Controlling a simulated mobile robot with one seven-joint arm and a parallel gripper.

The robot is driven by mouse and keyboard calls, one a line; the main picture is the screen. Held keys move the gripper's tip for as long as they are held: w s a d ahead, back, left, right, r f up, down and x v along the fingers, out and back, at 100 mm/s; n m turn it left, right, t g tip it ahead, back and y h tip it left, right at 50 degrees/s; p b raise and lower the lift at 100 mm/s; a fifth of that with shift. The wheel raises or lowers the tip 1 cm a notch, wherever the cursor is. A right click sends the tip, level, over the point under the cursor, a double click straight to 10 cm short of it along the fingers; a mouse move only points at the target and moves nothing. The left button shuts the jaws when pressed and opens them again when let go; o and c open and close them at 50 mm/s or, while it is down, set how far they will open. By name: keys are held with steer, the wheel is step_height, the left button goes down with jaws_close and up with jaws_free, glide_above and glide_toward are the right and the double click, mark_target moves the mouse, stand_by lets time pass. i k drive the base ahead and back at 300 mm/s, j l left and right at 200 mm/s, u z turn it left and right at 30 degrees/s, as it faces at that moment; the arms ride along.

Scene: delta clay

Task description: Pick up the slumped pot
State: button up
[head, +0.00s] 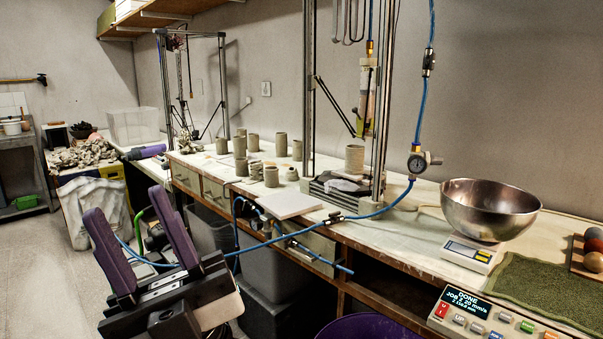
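My gripper (127,203) is at the lower left, in front of the bench. Its two purple fingers point up and stand apart with nothing between them. Several grey-beige clay pots stand on the bench. Low, uneven pieces (256,171) and a small short piece (292,174) sit close by. I cannot tell for sure which is the slumped pot. Another pot (355,158) stands on the bed of the tall clay printer. My gripper is apart from all of them.
A white board (285,204) lies at the bench's front edge. A blue hose (378,213) crosses before the bench. The printer's frame (308,80) rises behind. A steel bowl (489,208) sits on a scale (468,254) at right. Open floor (45,270) shows at left.

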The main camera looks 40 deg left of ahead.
mark_target(291, 175)
steer(key=i+j+z, duration=0.15)
steer(key=j, duration=0.9)
steer(key=j+z, duration=0.15)
steer(key=j, duration=0.95)
